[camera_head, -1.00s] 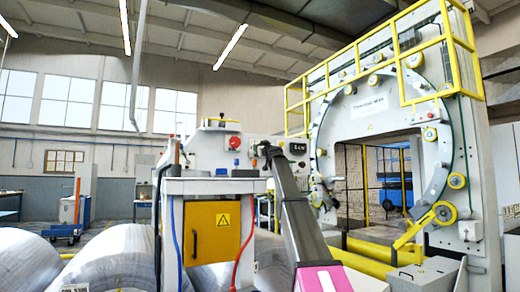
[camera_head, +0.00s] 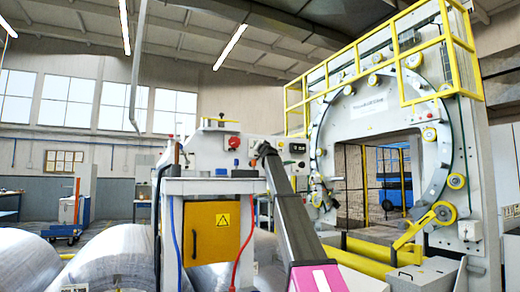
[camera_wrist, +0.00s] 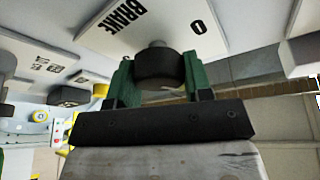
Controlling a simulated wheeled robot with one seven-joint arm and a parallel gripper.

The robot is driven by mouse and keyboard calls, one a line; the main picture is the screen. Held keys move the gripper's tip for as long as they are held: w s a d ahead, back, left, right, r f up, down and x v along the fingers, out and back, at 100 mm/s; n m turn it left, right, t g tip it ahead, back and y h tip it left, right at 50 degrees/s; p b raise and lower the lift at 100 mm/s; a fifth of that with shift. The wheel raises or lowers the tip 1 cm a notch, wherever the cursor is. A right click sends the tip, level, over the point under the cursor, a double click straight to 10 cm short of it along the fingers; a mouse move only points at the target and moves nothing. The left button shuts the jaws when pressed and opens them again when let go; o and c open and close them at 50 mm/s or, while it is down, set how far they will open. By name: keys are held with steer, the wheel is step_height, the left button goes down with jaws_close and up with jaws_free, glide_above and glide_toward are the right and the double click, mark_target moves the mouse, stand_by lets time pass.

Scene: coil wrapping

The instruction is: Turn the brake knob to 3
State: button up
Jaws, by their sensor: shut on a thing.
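The brake knob (camera_wrist: 158,70) is a dark round knob under a white plate (camera_wrist: 130,32) marked "BRAKE" and "0" in the wrist view. My gripper (camera_wrist: 157,78) has its two green fingers on either side of the knob and is shut on it. The knob's pointer and the 3 mark cannot be made out. In the head view my arm reaches up to the control panel (camera_head: 210,150), and the gripper and knob are too small or hidden to tell apart there.
Other plates with dark knobs (camera_wrist: 68,96) sit at the left of the wrist view. A red button (camera_head: 234,142) and a small display (camera_head: 298,148) are on the panel. A yellow-railed ring machine (camera_head: 385,120) stands at the right, and metal coils (camera_head: 120,258) lie at lower left.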

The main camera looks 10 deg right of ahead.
steer(key=m+h, duration=0.1)
steer(key=m, duration=0.2)
steer(key=m+g+h, duration=0.1)
steer(key=m, duration=0.3)
steer(key=shift+d+f+h, duration=0.1)
steer(key=shift+h, duration=0.2)
steer(key=m+g, duration=0.1)
steer(key=m, duration=0.2)
steer(key=m+g+h, duration=0.1)
steer(key=m, duration=0.1)
steer(key=shift+m, duration=0.4)
steer(key=m+g, duration=0.1)
steer(key=m, duration=0.1)
steer(key=m+g, duration=0.1)
steer(key=m, duration=0.1)
steer(key=shift+f+m+y, duration=0.15)
steer(key=shift+m+y, duration=0.25)
steer(key=m+g+y, duration=0.1)
steer(key=m, duration=0.2)
steer(key=shift+f+m+g, duration=0.1)
steer(key=shift+m+g, duration=0.2)
steer(key=o, duration=0.9)
steer(key=v, duration=1)
steer(key=shift+s+d, duration=0.1)
steer(key=shift+s, duration=0.3)
